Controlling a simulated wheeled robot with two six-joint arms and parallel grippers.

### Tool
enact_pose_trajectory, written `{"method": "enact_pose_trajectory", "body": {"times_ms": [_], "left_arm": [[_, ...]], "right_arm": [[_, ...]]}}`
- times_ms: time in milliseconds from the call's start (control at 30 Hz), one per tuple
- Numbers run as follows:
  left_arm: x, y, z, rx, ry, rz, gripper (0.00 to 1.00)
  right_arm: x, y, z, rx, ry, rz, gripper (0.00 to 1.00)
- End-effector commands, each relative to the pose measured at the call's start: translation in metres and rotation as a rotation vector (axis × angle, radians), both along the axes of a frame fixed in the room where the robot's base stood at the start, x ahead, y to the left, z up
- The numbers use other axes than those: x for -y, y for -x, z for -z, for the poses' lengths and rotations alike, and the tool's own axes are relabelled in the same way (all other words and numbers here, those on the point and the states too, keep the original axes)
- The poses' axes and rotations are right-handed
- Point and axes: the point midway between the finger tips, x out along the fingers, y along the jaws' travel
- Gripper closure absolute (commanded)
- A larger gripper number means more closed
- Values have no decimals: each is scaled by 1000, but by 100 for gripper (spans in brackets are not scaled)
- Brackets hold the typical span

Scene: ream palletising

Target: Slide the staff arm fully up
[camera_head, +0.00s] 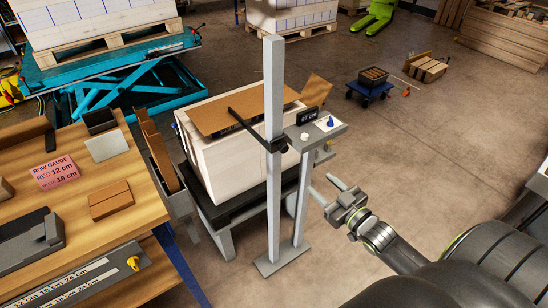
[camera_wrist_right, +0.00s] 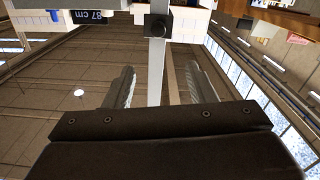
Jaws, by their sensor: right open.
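The staff is a tall grey square post (camera_head: 273,90) standing on a flat foot plate (camera_head: 282,258). Its thin black arm (camera_head: 252,130) sticks out from a black slider (camera_head: 277,145) partway up the post and reaches over the stack's brown top sheet. My right gripper (camera_head: 328,190) is open and empty, to the right of the posts and lower than the slider. In the wrist view, the slider (camera_wrist_right: 157,25) shows on the post beyond my two open fingers (camera_wrist_right: 162,88), which are apart from it. My left gripper is out of view.
A second, shorter post carries a panel (camera_head: 322,132) with a display that reads 87 cm (camera_wrist_right: 88,17). A white ream stack (camera_head: 210,170) stands behind the staff. A wooden bench (camera_head: 130,170) is at left, a teal lift table (camera_head: 130,88) behind.

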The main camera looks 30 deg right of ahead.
Motion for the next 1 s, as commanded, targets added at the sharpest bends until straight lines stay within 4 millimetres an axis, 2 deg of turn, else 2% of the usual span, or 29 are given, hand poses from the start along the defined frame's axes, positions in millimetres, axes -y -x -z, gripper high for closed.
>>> {"method": "enact_pose_trajectory", "body": {"times_ms": [233,667,1000], "left_arm": [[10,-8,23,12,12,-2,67],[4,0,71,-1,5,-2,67],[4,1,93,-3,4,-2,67]], "right_arm": [[-2,-33,6,2,1,1,49],[-6,-84,5,2,1,1,49],[-11,-142,3,-1,-2,2,49]]}}
